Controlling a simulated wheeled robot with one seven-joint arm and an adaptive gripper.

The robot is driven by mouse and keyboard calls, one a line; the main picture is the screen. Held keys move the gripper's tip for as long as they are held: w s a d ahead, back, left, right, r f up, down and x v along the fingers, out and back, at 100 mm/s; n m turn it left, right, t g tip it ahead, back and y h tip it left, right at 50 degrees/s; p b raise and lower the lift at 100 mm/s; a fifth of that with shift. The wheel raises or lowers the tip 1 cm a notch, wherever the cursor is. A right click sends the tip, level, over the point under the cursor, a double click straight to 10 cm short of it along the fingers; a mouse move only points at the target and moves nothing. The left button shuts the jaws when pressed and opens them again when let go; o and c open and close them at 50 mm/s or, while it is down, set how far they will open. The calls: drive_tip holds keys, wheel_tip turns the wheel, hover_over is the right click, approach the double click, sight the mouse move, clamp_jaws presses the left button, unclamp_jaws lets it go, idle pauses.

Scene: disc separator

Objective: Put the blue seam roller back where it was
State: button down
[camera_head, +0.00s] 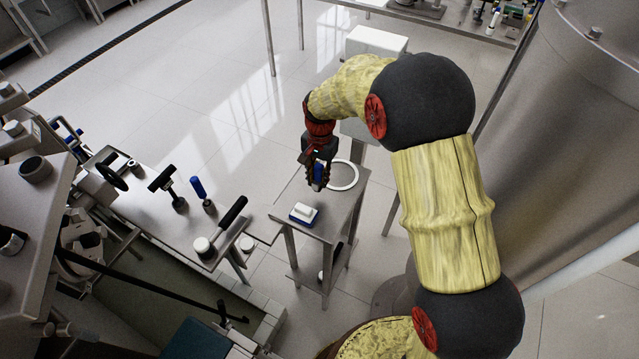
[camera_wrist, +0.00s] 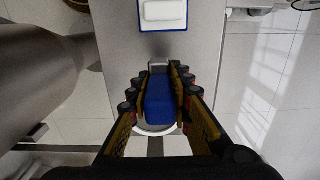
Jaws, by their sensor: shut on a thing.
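My gripper (camera_head: 318,178) is shut on the blue handle of the seam roller (camera_head: 319,173), above the small steel table (camera_head: 335,215). In the wrist view the blue seam roller (camera_wrist: 160,100) lies between the two fingers (camera_wrist: 160,95), with a small pale metal part at its far end. In the head view my fingers hide part of the roller. I cannot tell whether it touches the table.
A blue-and-white block (camera_head: 304,213) and a white ring (camera_head: 342,175) lie on the small table. On the left bench (camera_head: 150,215) stand a black-handled tool (camera_head: 170,185), another blue-handled tool (camera_head: 198,188) and a long black-handled tool (camera_head: 222,228). A large steel vessel (camera_head: 575,130) is at right.

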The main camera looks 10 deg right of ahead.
sight(319, 183)
drive_tip(key=shift+w+d+f, duration=0.25)
drive_tip(key=shift+w+f, duration=0.65)
drive_tip(key=shift+f, duration=0.2)
drive_tip(key=shift+f+b, duration=0.3)
drive_tip(key=shift+f, duration=1.15)
drive_tip(key=shift+f, duration=0.15)
drive_tip(key=c, duration=1.6)
unclamp_jaws()
wheel_tip(319, 183, up, 12)
drive_tip(key=shift+w+d+r+p, duration=0.15)
drive_tip(key=shift+r+p, duration=0.1)
drive_tip(key=shift+p, duration=0.45)
